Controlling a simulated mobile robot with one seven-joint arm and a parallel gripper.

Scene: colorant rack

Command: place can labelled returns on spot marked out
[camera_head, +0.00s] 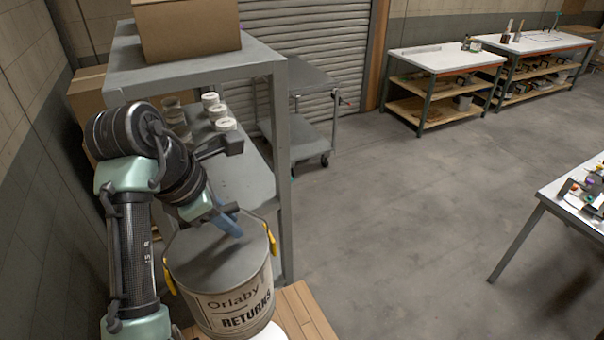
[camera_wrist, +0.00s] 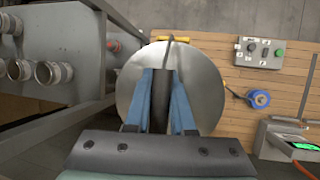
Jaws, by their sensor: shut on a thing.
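The can labelled RETURNS (camera_head: 236,298) is a large grey drum with a pale "Orlaby RETURNS" label and yellow side clips, low in the head view beside the rack. In the wrist view its round metal lid (camera_wrist: 208,82) fills the middle. My gripper (camera_head: 232,228) points down at the top of the can; its blue fingers (camera_wrist: 162,76) are shut on a dark upright part on the lid. I cannot tell whether the can is lifted or resting. I can make out no spot marked OUT in either view.
A grey rack (camera_head: 283,180) stands close to the can, with several small cans (camera_head: 221,117) on its shelf. Wooden slats (camera_wrist: 232,112) lie below, bearing a button box (camera_wrist: 260,52), a blue tape roll (camera_wrist: 258,99) and a scale (camera_wrist: 290,140). Open floor (camera_head: 390,210) lies to the right.

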